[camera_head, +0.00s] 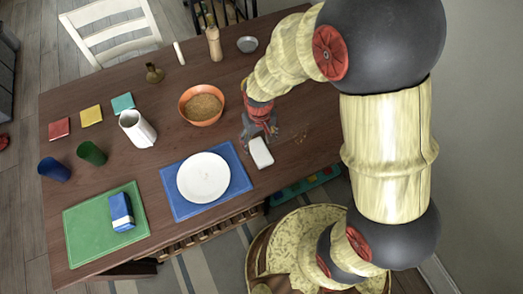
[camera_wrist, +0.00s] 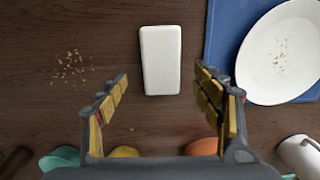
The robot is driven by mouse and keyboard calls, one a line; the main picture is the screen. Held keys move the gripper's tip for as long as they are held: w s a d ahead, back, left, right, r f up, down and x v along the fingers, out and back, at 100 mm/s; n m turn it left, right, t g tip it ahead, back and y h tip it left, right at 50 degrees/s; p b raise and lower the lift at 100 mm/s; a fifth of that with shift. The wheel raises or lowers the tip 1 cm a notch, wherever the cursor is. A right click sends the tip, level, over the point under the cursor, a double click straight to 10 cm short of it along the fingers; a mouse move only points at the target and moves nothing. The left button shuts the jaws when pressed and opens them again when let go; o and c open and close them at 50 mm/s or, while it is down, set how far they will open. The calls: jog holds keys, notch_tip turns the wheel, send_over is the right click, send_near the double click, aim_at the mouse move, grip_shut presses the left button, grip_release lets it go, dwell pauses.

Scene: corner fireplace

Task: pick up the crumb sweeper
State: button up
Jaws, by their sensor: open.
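A white oblong block with rounded edges, which looks like the crumb sweeper (camera_head: 261,153), lies flat on the wooden table between the blue placemat and a patch of crumbs. In the wrist view the sweeper (camera_wrist: 160,60) lies ahead of the fingertips, centred across the gap between them. My gripper (camera_head: 260,132) is just above the table beside the sweeper's far end. In the wrist view my gripper (camera_wrist: 161,88) is open, with nothing between its fingers. The gap looks wider than the sweeper.
Crumbs (camera_wrist: 70,68) lie to the sweeper's left in the wrist view. A white plate (camera_head: 204,178) is on the blue placemat (camera_head: 240,184). An orange bowl (camera_head: 190,118), a white pitcher (camera_head: 138,128) and a green mat (camera_head: 85,233) with a blue box (camera_head: 121,212) are farther left.

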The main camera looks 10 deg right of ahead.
aim_at(260, 151)
notch_tip(260, 151, down, 2)
jog(key=shift+d, duration=0.1)
jog(key=f+b, duration=0.1)
jog(key=f, duration=0.1)
jog(key=f+b, duration=0.1)
jog(key=f, duration=0.2)
jog(key=shift+s+b, duration=0.2)
jog(key=shift+b, duration=0.2)
jog(key=shift+r, duration=0.1)
jog(key=shift+a, duration=0.2)
jog(key=shift+c, duration=0.7)
